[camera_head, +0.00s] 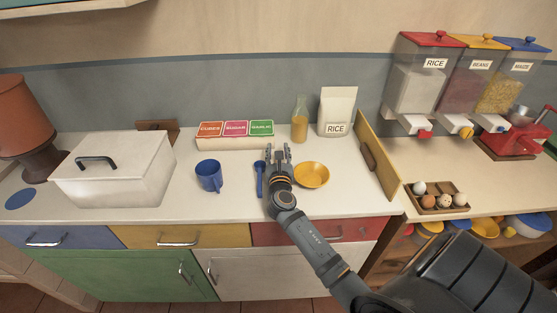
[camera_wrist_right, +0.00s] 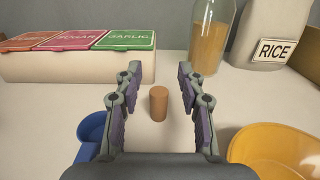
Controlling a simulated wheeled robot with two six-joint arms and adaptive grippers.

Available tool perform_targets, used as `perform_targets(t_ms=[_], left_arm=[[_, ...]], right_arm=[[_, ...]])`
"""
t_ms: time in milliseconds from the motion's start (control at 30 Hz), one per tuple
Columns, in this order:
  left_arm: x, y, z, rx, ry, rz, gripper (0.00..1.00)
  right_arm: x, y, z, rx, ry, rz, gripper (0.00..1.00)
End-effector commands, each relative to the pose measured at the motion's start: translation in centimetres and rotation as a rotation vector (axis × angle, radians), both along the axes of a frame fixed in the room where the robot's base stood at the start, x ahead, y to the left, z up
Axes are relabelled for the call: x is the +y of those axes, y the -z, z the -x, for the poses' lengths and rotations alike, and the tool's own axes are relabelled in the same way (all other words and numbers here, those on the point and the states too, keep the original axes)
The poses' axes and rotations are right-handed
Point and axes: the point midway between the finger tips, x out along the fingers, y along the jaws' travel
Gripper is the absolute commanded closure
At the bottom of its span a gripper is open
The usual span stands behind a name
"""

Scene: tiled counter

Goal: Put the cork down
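The cork (camera_wrist_right: 158,103) is a small brown cylinder standing upright on the white counter, seen in the right wrist view. My right gripper (camera_wrist_right: 158,88) is open, with its two fingers on either side of the cork and a gap on both sides. In the head view my right gripper (camera_head: 279,152) hangs over the counter, and I cannot make out the cork there. The glass bottle (camera_head: 300,120) with yellowish contents stands behind the gripper, also in the right wrist view (camera_wrist_right: 210,40). My left gripper is not in view.
A blue spoon or scoop (camera_head: 260,182) lies left of the gripper and a yellow bowl (camera_head: 312,175) right of it. A blue mug (camera_head: 209,177), the spice box (camera_head: 238,143), a rice bag (camera_head: 337,112) and a wooden board (camera_head: 376,155) stand around. The front counter strip is clear.

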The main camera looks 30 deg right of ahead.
Motion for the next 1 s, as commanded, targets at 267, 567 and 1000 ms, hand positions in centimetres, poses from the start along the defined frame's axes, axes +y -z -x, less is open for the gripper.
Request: perform_targets(t_ms=[267,567,1000], left_arm=[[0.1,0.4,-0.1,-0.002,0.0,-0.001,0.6],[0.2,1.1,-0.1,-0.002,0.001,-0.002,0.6],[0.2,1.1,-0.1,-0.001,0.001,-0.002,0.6]], right_arm=[[3.3,-0.1,5.5,0.001,0.002,-0.006,0.6],[6.0,-0.2,9.8,-0.001,0.002,-0.003,0.6],[6.3,-0.4,10.2,-0.002,0.0,0.0,0.6]])
